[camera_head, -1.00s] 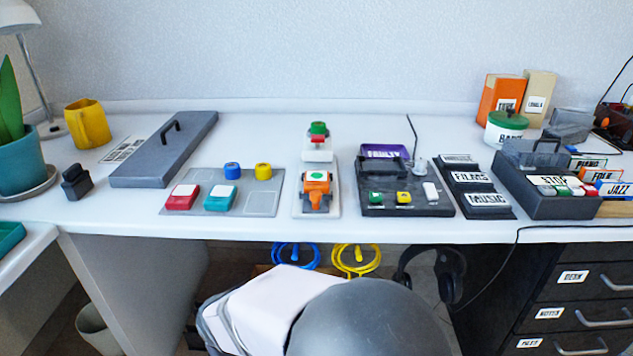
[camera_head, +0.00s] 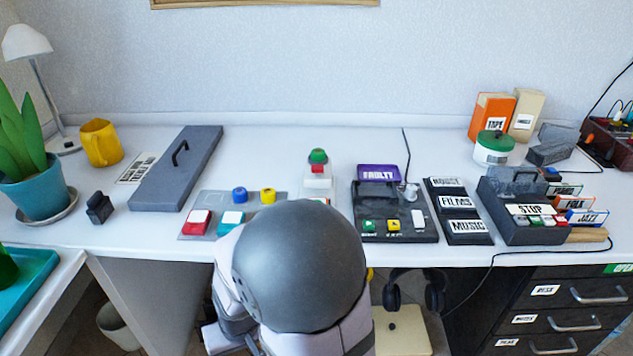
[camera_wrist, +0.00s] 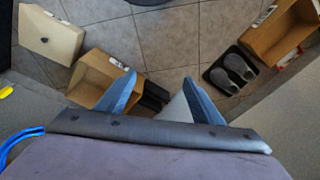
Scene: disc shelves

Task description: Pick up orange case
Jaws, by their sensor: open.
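A flat case with an orange edge (camera_head: 573,201) stands in the row of labelled cases at the right end of the desk. It sits between a green-edged case (camera_head: 566,189) and a blue-edged case marked JAZZ (camera_head: 587,217). Its label is too small to read now. My gripper (camera_wrist: 159,84) shows in the wrist view with its two bluish fingers spread and nothing between them. It points down at the floor, away from the cases. In the head view my own arm hides the gripper. The orange case is not in the wrist view.
A dark box marked STOP (camera_head: 527,224) stands just left of the cases. An orange box (camera_head: 491,116) and a white jar with a green lid (camera_head: 493,147) stand behind. A black cable hangs over the desk front. The floor holds open cardboard boxes (camera_wrist: 96,72).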

